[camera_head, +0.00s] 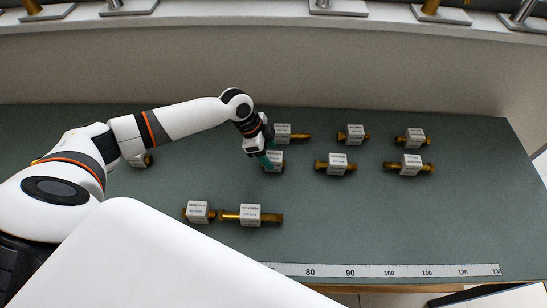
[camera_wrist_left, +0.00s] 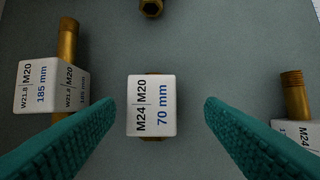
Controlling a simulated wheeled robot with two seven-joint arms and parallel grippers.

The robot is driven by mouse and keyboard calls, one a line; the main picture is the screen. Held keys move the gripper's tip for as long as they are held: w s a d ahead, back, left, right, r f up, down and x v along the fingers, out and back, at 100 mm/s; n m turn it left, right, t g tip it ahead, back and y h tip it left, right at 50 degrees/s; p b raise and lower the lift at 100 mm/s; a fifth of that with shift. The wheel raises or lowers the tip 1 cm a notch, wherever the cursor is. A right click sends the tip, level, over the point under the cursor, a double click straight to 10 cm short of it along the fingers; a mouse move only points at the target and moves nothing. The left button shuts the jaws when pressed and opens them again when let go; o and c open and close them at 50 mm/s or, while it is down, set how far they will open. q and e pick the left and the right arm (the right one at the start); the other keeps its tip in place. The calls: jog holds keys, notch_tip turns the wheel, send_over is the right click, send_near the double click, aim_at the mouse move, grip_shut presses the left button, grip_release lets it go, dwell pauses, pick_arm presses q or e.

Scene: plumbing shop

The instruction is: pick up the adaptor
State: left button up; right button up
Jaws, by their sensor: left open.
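Several brass adaptors, each with a white label block, lie on the green table. My left gripper (camera_head: 267,157) is over the back middle of the table, at an adaptor (camera_head: 275,163) that it partly covers. In the left wrist view this adaptor (camera_wrist_left: 152,106) reads M24 M20, 70 mm. It lies between the two teal fingers (camera_wrist_left: 158,125), which are open and apart from it. Its brass is mostly hidden by the label block. A neighbouring adaptor (camera_wrist_left: 50,85) marked W21.8 M20, 185 mm is at the left of the wrist view. My right gripper is not in view.
Other adaptors stand close by: one (camera_head: 290,134) just behind, one (camera_head: 336,164) to the right, and two nearer the front (camera_head: 197,212), (camera_head: 250,215). A ruler strip (camera_head: 390,270) runs along the front edge.

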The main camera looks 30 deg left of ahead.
aim_at(272, 155)
pick_arm(q)
jog(key=shift+w+d+f+p, duration=0.2)
jog(key=shift+f+p, duration=0.1)
jog(key=shift+f, duration=0.25)
jog(key=p+x, duration=0.1)
jog(key=x, duration=0.3)
jog(key=shift+w+a, duration=0.1)
jog(key=shift+w, duration=0.1)
jog(key=shift+f, duration=0.3)
jog(key=c, duration=1.1)
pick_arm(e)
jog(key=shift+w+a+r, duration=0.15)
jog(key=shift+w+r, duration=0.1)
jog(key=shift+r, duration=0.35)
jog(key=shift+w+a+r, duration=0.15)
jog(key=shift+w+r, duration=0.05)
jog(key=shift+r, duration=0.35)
